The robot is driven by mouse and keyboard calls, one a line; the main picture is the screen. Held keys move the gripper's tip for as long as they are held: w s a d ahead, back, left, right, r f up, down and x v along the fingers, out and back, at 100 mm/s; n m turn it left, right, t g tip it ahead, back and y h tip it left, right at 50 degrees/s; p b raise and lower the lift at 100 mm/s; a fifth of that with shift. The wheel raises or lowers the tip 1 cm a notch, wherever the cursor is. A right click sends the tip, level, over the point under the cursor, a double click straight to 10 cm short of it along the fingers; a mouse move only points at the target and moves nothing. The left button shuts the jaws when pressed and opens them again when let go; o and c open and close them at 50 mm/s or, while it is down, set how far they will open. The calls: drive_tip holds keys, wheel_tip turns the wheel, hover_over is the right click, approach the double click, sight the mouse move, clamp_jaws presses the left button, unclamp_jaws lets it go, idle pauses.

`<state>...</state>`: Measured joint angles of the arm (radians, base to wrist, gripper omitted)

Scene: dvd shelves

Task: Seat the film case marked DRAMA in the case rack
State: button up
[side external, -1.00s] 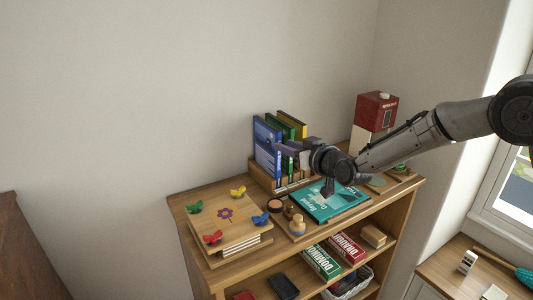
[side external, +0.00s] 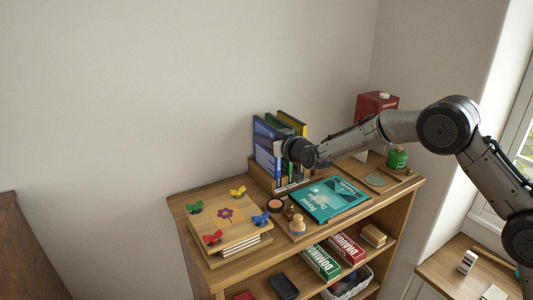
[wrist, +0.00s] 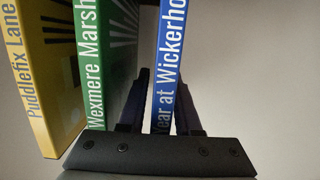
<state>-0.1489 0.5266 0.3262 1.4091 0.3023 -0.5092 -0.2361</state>
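Blue, green and yellow cases stand in the wooden case rack (side external: 262,178). The blue case (side external: 262,135) is nearest; its spine shows in the wrist view (wrist: 168,50) with "…ear at Wickerho…". The green case (wrist: 91,60) reads "Wexmere Marsh…" and the yellow case (wrist: 30,80) "Puddlefix Lane". No DRAMA mark is readable. My gripper (side external: 284,150) is at the rack; in the wrist view its dark fingers (wrist: 160,110) lie on either side of the blue case. I cannot tell whether they press on it. The side view hides the fingertips.
A teal travel book (side external: 335,199) lies right of the rack. Small round items and a wooden figure (side external: 297,226) stand in front. A red box (side external: 375,104) and green canister (side external: 397,158) stand at the right.

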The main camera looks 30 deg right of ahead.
drive_tip(key=shift+w, duration=0.1)
drive_tip(key=shift+c, duration=0.2)
clamp_jaws()
